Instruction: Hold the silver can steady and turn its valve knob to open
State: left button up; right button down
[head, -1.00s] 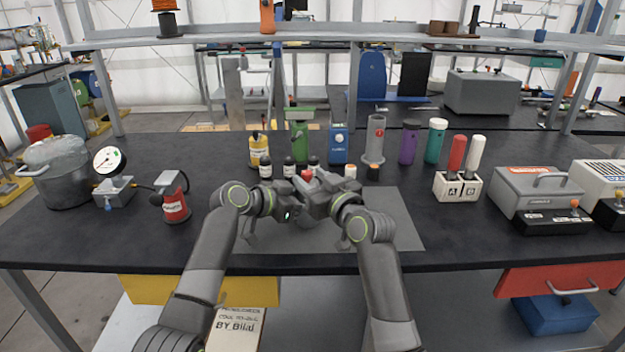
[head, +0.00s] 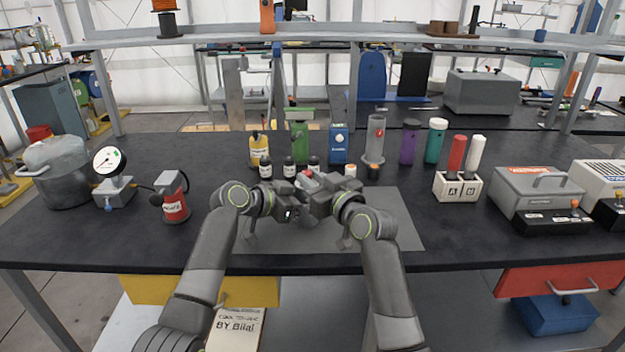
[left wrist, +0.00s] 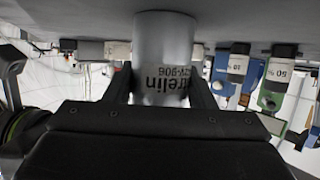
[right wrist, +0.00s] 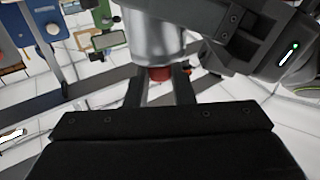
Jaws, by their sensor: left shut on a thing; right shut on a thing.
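The silver can (left wrist: 165,45) fills the middle of the left wrist view, upside down there, with dark lettering on its side. My left gripper (left wrist: 163,78) is shut on the can's body, one finger on each side. In the right wrist view the can (right wrist: 153,38) shows above a red valve knob (right wrist: 160,73). My right gripper (right wrist: 160,82) is shut on this knob. In the head view both grippers meet over the grey mat, my right one (head: 318,184) at the knob, and they hide most of the can.
The grey mat (head: 395,235) is bare around the grippers. Small bottles, a yellow bottle (head: 259,150) and a blue box (head: 339,145) stand just behind.

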jog(key=n+g+y, duration=0.3)
jog(key=w+d+n+g+y, duration=0.1)
jog(key=g+y, duration=0.1)
jog(key=shift+f+n, duration=0.1)
jog(key=shift+n, duration=0.3)
jog(key=shift+w+n+g+y, duration=0.2)
jog(key=shift+n+g+y, duration=0.7)
jog(key=shift+g, duration=0.85)
jog(key=shift+w+n+g+y, duration=0.15)
jog(key=shift+n+g+y, duration=0.35)
jog(key=shift+n+g, duration=1.05)
jog(key=shift+d+f+g, duration=0.1)
jog(key=shift+g, duration=0.5)
jog(key=c, duration=1.2)
grip_release()
jog(key=shift+c, duration=0.2)
jog(key=s+d, duration=0.1)
jog(key=d, duration=1.1)
jog(key=shift+s, duration=0.15)
